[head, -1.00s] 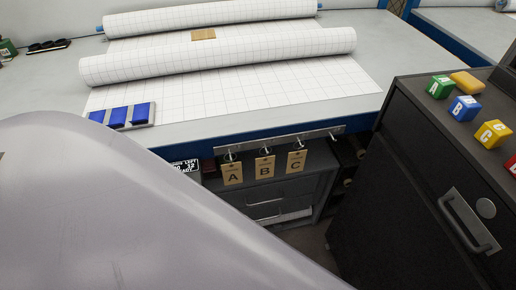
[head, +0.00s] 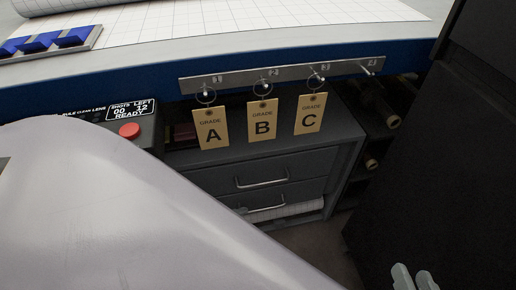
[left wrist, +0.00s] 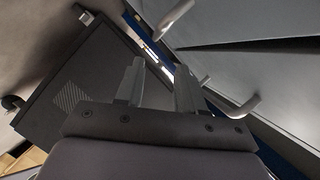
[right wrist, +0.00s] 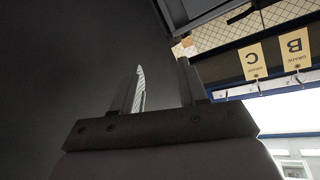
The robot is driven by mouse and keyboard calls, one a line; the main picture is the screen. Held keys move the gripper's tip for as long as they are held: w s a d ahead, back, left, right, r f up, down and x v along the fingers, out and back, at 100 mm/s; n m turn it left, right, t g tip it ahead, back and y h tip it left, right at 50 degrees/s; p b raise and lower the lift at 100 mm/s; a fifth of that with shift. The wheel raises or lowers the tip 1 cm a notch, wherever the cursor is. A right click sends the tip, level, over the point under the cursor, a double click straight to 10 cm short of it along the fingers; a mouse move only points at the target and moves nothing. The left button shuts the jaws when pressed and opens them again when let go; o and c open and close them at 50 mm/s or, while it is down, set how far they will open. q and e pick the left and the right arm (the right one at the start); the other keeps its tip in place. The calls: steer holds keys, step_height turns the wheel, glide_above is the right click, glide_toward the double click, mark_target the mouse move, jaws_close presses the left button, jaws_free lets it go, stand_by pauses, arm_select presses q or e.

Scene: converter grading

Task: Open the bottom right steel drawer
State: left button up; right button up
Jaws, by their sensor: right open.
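A dark grey steel drawer unit (head: 290,160) stands under the table in the head view. Its upper drawer has a bar handle (head: 262,183). I cannot tell whether this drawer is fully shut. My left gripper (left wrist: 160,66) is open and empty in the left wrist view, with two bar handles (left wrist: 176,18) (left wrist: 243,107) beyond and right of its fingers. It is hidden in the head view. My right gripper (head: 413,277) is open and empty at the bottom right, away from the drawers.
Grade tags A (head: 212,128), B (head: 262,120) and C (head: 309,113) hang from a hook rail (head: 240,80) above the drawers. A box with a red button (head: 129,131) stands left. Rolls (head: 371,162) lie right of the unit. A dark cabinet (head: 440,150) bounds the right side.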

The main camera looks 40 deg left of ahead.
arm_select(q)
steer(key=a+f+b+x, duration=0.1)
steer(key=b+x, duration=0.2)
steer(key=x, duration=0.4)
steer(key=shift+w+f+m+b, duration=0.25)
steer(key=shift+f+m+b, duration=0.05)
steer(key=shift+m, duration=0.1)
arm_select(e)
steer(key=shift+s+d+f+n+t, duration=0.2)
steer(key=shift+d+f+n+t, duration=0.3)
steer(key=shift+d+t, duration=0.15)
arm_select(q)
steer(key=shift+d, duration=0.1)
jaws_close()
